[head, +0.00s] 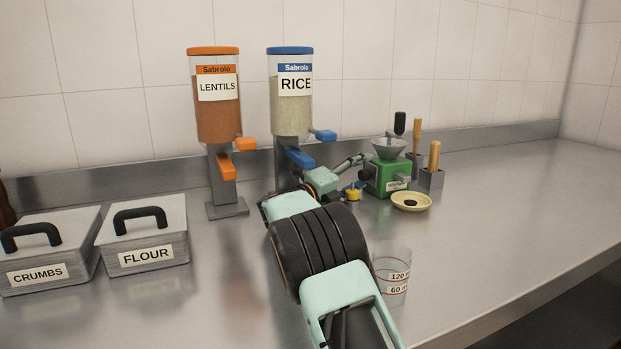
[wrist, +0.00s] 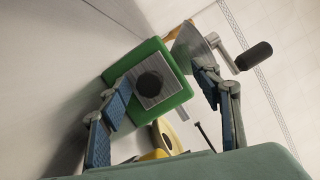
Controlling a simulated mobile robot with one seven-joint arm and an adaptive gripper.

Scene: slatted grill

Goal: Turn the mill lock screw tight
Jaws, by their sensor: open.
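The green mill (head: 388,178) stands on the counter, with a grey funnel (head: 388,147) and a black-handled crank (head: 400,123) on top. In the wrist view the mill (wrist: 178,98) turns a side with a grey square plate and a dark round piece (wrist: 150,86) towards me. A small yellow piece (head: 353,191) shows low at the mill's left. I cannot tell which of these is the lock screw. My gripper (head: 357,174) is at the mill's left side. In the wrist view my gripper (wrist: 165,86) is open, its blue-padded fingers apart and nothing held between them.
A pale yellow dish (head: 411,205) sits before the mill, and wooden-handled tools in grey holders (head: 432,180) stand at its right. A clear measuring cup (head: 391,265) is close to my arm. Lentils (head: 215,115) and rice (head: 290,110) dispensers stand behind. The right counter is clear.

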